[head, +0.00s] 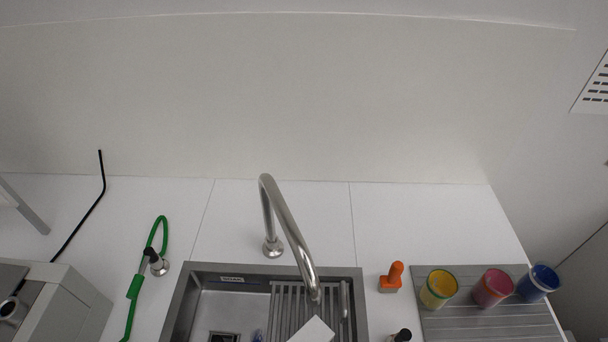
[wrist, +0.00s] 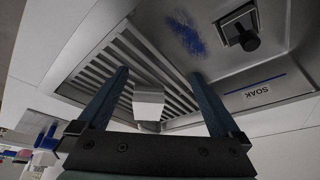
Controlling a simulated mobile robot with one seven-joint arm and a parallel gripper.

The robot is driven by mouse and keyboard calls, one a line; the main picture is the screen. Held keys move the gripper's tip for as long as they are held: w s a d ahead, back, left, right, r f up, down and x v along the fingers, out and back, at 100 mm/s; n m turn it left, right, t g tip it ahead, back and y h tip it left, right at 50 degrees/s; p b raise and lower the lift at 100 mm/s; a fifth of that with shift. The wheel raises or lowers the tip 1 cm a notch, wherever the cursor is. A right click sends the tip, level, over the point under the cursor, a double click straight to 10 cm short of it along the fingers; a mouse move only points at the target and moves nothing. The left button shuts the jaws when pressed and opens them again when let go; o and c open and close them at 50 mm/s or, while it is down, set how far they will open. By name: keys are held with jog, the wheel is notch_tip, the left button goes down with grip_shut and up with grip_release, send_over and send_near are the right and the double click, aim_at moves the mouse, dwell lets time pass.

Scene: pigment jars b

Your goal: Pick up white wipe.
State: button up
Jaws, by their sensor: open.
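The white wipe (head: 313,331) shows as a pale flat piece at the bottom edge of the head view, over the slatted rack in the sink. In the wrist view the wipe (wrist: 148,100) looks like a small pale folded piece against the slats. My gripper (wrist: 158,74) is open and empty, with its two dark fingers pointing into the sink. The wipe appears between the fingers in the picture; I cannot tell how far below them it lies. My gripper is out of the head view.
The steel tap (head: 290,230) arches over the sink (head: 180,308). A slatted rack (wrist: 105,62) lies in the sink, beside a blue smear (wrist: 186,33) and a drain (wrist: 240,28). An orange-handled tool (head: 392,276) and yellow (head: 438,289), red (head: 492,288) and blue (head: 538,283) jars stand right.

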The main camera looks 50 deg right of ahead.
aim_at(310, 338)
jog(key=shift+s+r+g, duration=0.2)
jog(key=shift+s+g, duration=0.1)
jog(key=shift+s, duration=0.15)
jog(key=shift+s+d+p, duration=0.15)
jog(key=shift+d+p, duration=0.2)
jog(key=shift+d, duration=0.05)
jog(key=d+p, duration=0.1)
jog(key=d, duration=0.4)
jog(key=d+p, duration=0.1)
jog(key=d, duration=0.2)
jog(key=shift+s+p, duration=0.25)
jog(key=shift+p, duration=0.05)
jog(key=d+p, duration=0.1)
jog(key=d, duration=0.1)
jog(key=shift+s+d, duration=0.15)
jog(key=shift+d, duration=0.15)
jog(key=shift+d+x, duration=0.2)
jog(key=shift+x, duration=0.95)
jog(key=shift+d+f, duration=0.2)
jog(key=shift+f, duration=0.25)
jog(key=shift+f, duration=0.2)
jog(key=c, duration=1.4)
jog(key=shift+r, duration=0.1)
